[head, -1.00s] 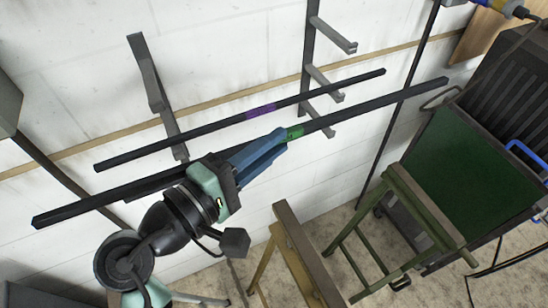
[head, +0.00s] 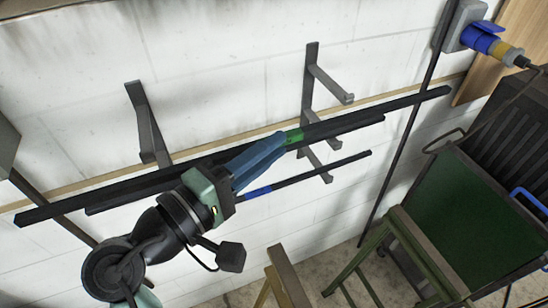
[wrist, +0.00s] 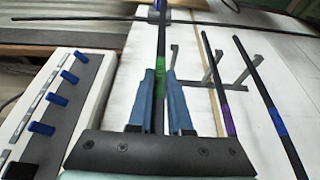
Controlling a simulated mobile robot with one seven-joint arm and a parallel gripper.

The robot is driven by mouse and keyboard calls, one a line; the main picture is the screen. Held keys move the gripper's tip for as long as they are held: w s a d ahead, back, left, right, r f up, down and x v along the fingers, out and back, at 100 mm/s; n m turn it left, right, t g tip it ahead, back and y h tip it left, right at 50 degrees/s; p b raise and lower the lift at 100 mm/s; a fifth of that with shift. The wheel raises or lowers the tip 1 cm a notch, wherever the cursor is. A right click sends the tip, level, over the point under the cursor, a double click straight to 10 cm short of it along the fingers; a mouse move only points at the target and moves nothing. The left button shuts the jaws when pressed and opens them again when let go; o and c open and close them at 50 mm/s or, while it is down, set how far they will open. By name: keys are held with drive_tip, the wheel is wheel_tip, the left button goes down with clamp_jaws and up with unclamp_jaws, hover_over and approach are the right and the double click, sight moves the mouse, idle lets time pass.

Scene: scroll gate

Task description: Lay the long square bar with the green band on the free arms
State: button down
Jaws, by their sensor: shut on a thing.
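My gripper (head: 278,143) is shut on the long dark square bar (head: 408,101), close to its green band (head: 293,137). In the wrist view the green band (wrist: 160,88) shows between the blue fingers. The bar slants up to the right across the wall rack. The right bracket (head: 309,92) has a bare upper arm (head: 330,85), above the held bar in the picture. The left bracket (head: 146,118) is partly hidden behind the bar. I cannot tell whether the bar touches any arm.
A second dark bar (head: 360,122) runs just below; its purple band (wrist: 228,122) shows in the wrist view. A thinner bar with a blue band (head: 257,192) lies lower. A blue plug (head: 485,40) is at upper right. A green trestle (head: 420,250) stands at lower right.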

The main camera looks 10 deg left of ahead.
drive_tip(key=w+a+f+b, duration=0.2)
drive_tip(key=w+a+b, duration=0.3)
drive_tip(key=w, duration=0.5)
drive_tip(key=shift+w+a+f+b, duration=0.15)
drive_tip(key=shift+w+a+b, duration=0.2)
drive_tip(key=shift+a, duration=0.7)
drive_tip(key=shift+s+f, duration=0.1)
drive_tip(key=shift+f, duration=0.15)
idle(0.8)
drive_tip(key=c, duration=0.8)
unclamp_jaws()
drive_tip(key=shift+o, duration=0.5)
drive_tip(key=shift+f, duration=0.4)
drive_tip(key=shift+o, duration=0.7)
drive_tip(key=shift+r, duration=0.1)
drive_tip(key=shift+s+r, duration=0.1)
